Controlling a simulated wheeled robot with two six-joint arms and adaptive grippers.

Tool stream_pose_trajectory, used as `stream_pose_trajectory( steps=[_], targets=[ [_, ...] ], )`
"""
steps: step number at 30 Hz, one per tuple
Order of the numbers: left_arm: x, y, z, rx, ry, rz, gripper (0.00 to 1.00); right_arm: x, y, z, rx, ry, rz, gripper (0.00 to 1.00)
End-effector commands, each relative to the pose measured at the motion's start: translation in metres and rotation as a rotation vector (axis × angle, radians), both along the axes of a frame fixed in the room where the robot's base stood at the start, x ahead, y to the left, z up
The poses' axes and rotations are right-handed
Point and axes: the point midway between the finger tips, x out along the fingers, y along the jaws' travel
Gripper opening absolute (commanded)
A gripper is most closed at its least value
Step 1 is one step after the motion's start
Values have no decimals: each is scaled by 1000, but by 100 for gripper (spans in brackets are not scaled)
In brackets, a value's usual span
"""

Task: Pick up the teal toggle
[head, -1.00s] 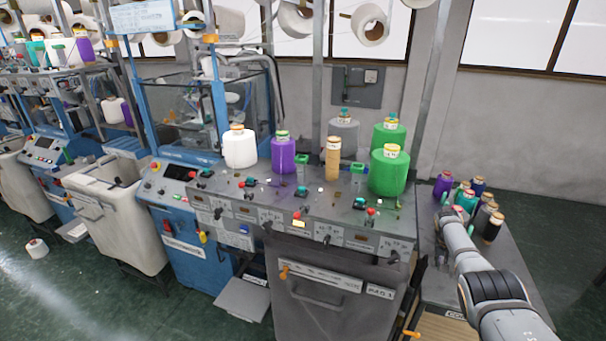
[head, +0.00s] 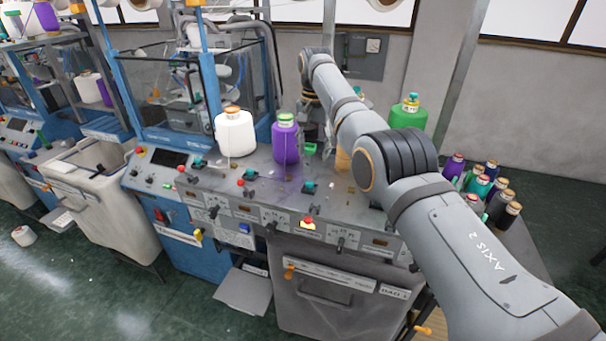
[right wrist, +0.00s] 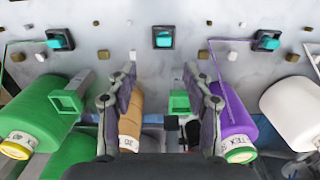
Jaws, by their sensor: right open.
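Several teal toggles sit on the grey machine panel, and I cannot tell which one is meant. In the right wrist view one teal toggle (right wrist: 163,37) lies ahead of the gap between my fingers, with another toggle (right wrist: 60,40) to the left and another (right wrist: 267,40) to the right. In the head view one toggle (head: 310,187) shows on the panel in front of the purple cone. My right gripper (right wrist: 160,80) is open and empty, apart from the toggles. In the head view the right gripper (head: 325,130) is partly hidden by my arm. My left gripper is not in view.
A purple cone (head: 286,140), a white cone (head: 235,133) and a green cone (head: 407,115) stand on the machine. A tan cone (right wrist: 130,117) and a green square part (right wrist: 179,102) lie close to my fingers. Small bobbins (head: 504,205) stand at right.

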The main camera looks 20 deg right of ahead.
Motion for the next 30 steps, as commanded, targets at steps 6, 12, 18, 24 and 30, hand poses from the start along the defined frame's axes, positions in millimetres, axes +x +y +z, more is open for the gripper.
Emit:
stream_pose_trajectory(
  steps=[6, 12, 18, 24, 30],
  targets=[
    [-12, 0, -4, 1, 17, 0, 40, -1, 13, -5, -1, 2, 21, 51],
    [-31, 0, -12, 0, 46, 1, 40, -1, 12, -35, -1, 2, 20, 51],
    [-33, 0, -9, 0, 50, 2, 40, -1, 12, -52, -1, 0, 20, 51],
    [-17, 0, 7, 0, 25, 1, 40, -2, 9, -62, -1, 5, 19, 51],
    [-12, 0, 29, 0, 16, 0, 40, -2, 7, -94, -1, 2, 20, 51]
  ],
)
